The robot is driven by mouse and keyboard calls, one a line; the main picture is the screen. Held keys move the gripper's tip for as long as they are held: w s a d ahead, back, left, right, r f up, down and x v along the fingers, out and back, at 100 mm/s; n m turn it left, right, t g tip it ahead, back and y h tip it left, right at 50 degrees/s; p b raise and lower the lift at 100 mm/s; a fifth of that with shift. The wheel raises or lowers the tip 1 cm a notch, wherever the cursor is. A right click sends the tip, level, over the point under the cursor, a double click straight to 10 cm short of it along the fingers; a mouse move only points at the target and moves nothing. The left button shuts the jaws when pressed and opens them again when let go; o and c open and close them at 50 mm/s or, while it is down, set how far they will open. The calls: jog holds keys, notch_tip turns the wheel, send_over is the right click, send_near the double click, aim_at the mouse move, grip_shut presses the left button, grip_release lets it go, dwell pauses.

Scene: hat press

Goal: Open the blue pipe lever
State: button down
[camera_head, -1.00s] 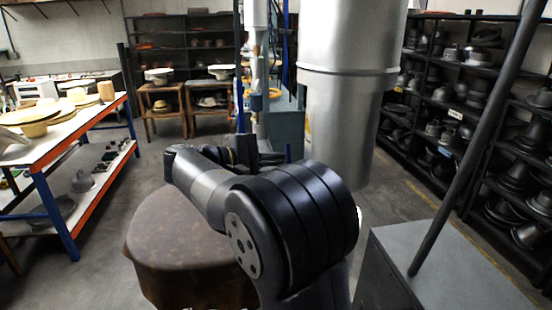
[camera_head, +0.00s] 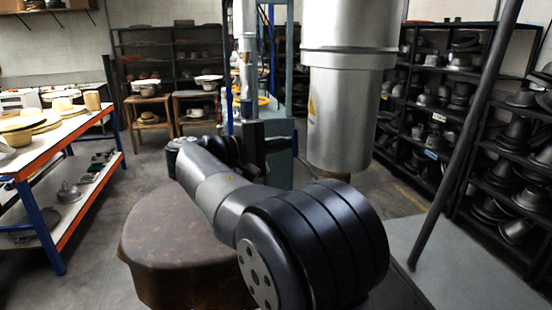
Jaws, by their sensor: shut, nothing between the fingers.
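A thin pale pipe (camera_head: 244,25) runs down at the back centre. Near its lower end, just above my wrist, is a small blue fitting (camera_head: 247,108), and a narrow blue upright piece (camera_head: 229,112) stands left of it. I cannot tell which blue part is the lever. My arm reaches forward from the lower right. The dark end of my gripper (camera_head: 251,145) is in front of and just below the blue fitting. It is shut and holds nothing visible. The fingertips are small and hard to make out, so I cannot tell whether they touch the blue parts.
A large silver cylinder (camera_head: 345,105) hangs close on the right of my arm. A table with hats (camera_head: 60,145) is on the left, hat shelves (camera_head: 455,100) on the right. A dark slanted bar (camera_head: 465,140) crosses the right side.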

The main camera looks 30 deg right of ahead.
jog(key=shift+s+a+r+m+h+b, duration=0.1)
jog(key=shift+s+m+h+b, duration=0.05)
jog(key=shift+s+m+b, duration=0.45)
jog(key=shift+s+a+r+m+h+b, duration=0.15)
jog(key=shift+s+m+b, duration=0.2)
jog(key=shift+b, duration=0.35)
jog(key=shift+w, duration=0.1)
jog(key=shift+d, duration=0.1)
